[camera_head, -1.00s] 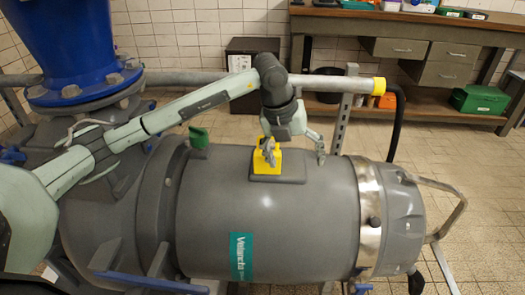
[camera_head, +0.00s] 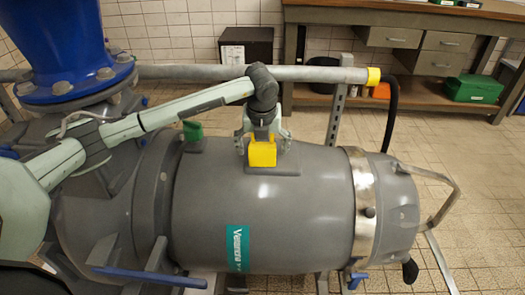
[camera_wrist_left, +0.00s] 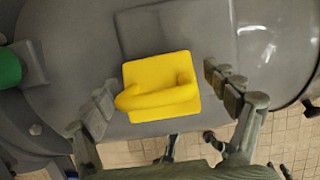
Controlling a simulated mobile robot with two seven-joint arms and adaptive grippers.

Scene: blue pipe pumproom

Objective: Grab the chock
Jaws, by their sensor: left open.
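The yellow chock (camera_head: 262,152) sits on a flat grey pad on top of the large grey pump body (camera_head: 265,215). In the left wrist view the chock (camera_wrist_left: 162,88) shows as a yellow block with a raised curved handle. My left gripper (camera_head: 263,143) is open just behind the chock, with a finger to either side of it. In the left wrist view the fingers of my left gripper (camera_wrist_left: 165,98) are spread wide, apart from the chock. My right gripper is not in view.
A green knob (camera_head: 193,131) stands on the pump left of the chock. A horizontal grey pipe (camera_head: 205,72) with a yellow end runs behind. A workbench (camera_head: 400,17) with drawers and a green box (camera_head: 474,88) stand farther back. Tiled floor shows at the right.

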